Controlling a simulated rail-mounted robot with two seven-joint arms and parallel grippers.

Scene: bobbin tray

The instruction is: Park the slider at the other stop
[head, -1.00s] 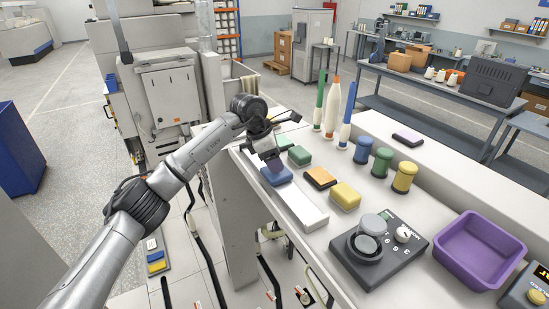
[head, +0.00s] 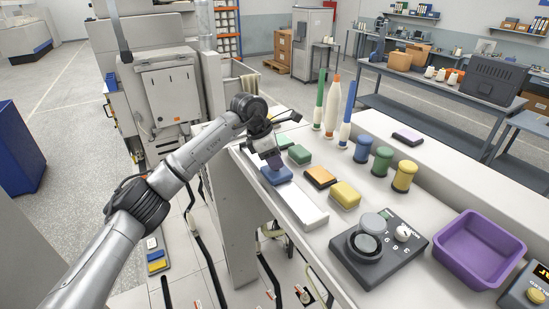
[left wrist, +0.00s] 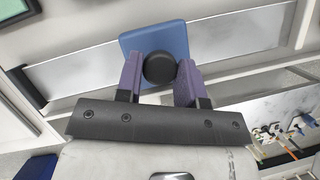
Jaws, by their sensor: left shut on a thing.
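The slider is a blue block (head: 278,176) on a pale flat rail (head: 304,208) at the left edge of the bench. In the left wrist view the blue block (left wrist: 155,38) carries a round black knob (left wrist: 159,68), and bare silver rail (left wrist: 240,38) shows on both sides of it. A dark end piece (left wrist: 32,76) closes the rail at the left there. My left gripper (head: 271,162) has its purple fingers on either side of the knob, shut on it. In the head view the gripper hides the knob and the rail's far end. My right gripper is not in view.
Green, orange and yellow blocks (head: 345,195) lie right of the rail. Several bobbins (head: 382,162) and tall cones (head: 332,105) stand behind. A dark device with a dial (head: 379,250) and a purple tray (head: 479,250) are nearer at right. The rail's near stretch is clear.

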